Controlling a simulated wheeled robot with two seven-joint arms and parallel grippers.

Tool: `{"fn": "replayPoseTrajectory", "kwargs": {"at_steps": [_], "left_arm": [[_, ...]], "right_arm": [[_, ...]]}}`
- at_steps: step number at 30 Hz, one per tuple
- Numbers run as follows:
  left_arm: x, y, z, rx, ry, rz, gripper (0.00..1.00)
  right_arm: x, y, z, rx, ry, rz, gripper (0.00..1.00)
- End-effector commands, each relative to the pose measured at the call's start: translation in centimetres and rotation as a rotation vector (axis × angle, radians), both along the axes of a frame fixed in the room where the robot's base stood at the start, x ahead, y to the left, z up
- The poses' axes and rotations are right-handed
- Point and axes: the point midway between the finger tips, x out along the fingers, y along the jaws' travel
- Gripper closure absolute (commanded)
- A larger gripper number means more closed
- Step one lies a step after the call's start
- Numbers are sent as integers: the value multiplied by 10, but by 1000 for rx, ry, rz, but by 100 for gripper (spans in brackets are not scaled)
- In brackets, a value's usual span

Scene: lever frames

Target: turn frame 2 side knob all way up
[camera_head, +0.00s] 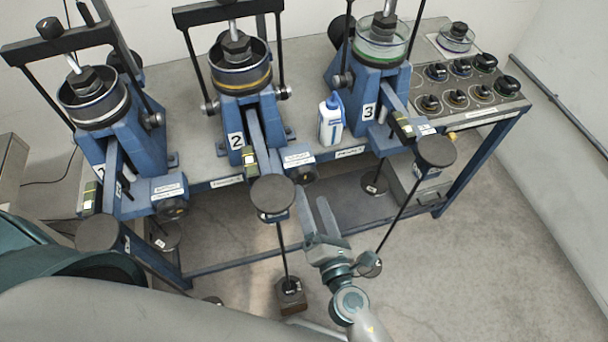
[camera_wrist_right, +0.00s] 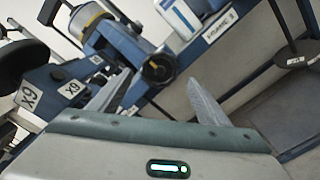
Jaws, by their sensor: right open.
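Frame 2 (camera_head: 238,120) is the blue lever frame in the middle of the bench, marked with a "2". Its side knob (camera_head: 304,174) is a dark round knob low on its right side. In the right wrist view the knob (camera_wrist_right: 158,69) is black with an orange mark, seen beyond and between my fingertips. My right gripper (camera_head: 312,196) is open and empty, just below and in front of the knob. The fingers show in the right wrist view (camera_wrist_right: 160,86) and appear apart from the knob. My left gripper is not in view.
Frame 1 (camera_head: 112,143) stands left and frame 3 (camera_head: 372,90) right. A white and blue bottle (camera_head: 331,120) stands near the knob. A round black lever end (camera_head: 272,194) is left of my gripper, with a hanging weight (camera_head: 290,296) below. Several knobs sit on the right panel (camera_head: 470,82).

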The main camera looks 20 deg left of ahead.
Motion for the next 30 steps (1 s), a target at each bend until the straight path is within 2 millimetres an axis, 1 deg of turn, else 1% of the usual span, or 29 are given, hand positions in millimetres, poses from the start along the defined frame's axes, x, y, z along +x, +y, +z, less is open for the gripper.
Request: {"fn": "replayPoseTrajectory", "kwargs": {"at_steps": [7,17,18,20,21,23,24,25,30], "left_arm": [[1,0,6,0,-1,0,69],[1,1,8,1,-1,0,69],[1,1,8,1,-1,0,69],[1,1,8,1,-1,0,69],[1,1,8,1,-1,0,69],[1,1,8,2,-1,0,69],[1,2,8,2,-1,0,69],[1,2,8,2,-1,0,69],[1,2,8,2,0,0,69]], "right_arm": [[26,17,2,0,-1,1,30],[60,40,1,0,-1,1,30],[62,42,1,0,-1,1,32],[60,41,0,0,0,0,46],[60,41,0,0,0,0,56],[60,40,0,-1,-1,0,70],[60,40,-1,-2,1,0,80],[60,40,-1,-2,1,0,83],[60,40,-2,-2,1,0,83]]}}
